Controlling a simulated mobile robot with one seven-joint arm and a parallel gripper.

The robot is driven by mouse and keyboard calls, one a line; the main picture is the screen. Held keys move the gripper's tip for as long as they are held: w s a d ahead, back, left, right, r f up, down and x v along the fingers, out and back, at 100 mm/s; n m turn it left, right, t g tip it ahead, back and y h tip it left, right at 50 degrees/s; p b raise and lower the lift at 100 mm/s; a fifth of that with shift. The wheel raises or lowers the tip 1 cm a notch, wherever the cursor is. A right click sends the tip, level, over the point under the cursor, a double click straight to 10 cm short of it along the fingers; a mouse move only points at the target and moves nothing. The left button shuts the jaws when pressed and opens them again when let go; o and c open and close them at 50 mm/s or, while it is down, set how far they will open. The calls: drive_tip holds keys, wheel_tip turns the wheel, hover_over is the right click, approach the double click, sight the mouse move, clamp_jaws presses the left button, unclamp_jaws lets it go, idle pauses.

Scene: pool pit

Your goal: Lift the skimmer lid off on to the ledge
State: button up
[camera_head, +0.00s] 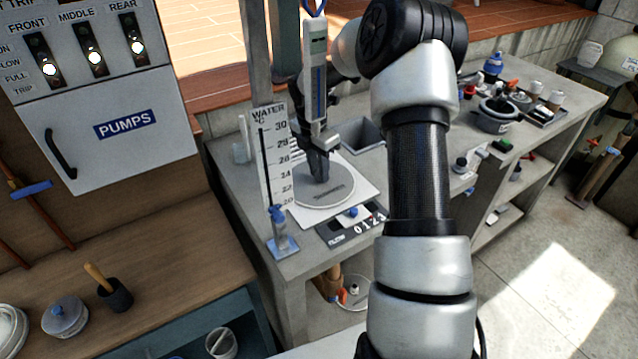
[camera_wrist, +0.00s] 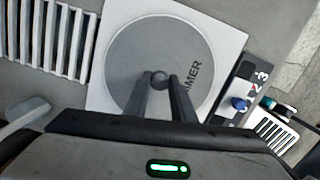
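The skimmer lid is a grey disc (camera_head: 337,193) with dark lettering, set in a white square plate on the grey counter. In the wrist view the lid (camera_wrist: 122,58) fills the upper middle, with a small round dark knob (camera_wrist: 160,78) at its centre. My gripper (camera_head: 318,172) points down over the lid. In the wrist view its two fingers (camera_wrist: 161,88) stand close on either side of the knob and appear to touch it, shut on it. The lid looks flat in its plate. The ledge cannot be clearly told from the rest of the counter.
An upright water thermometer board (camera_head: 265,160) and a blue-topped clamp (camera_head: 280,235) stand left of the plate. A slatted grate (camera_wrist: 60,40) lies beside the plate. Pots and jars (camera_head: 493,115) crowd the counter's right.

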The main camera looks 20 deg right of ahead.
clamp_jaws()
drive_tip(key=shift+r, duration=0.1)
wheel_tip(320, 180, up, 10)
drive_tip(key=shift+p, duration=0.4)
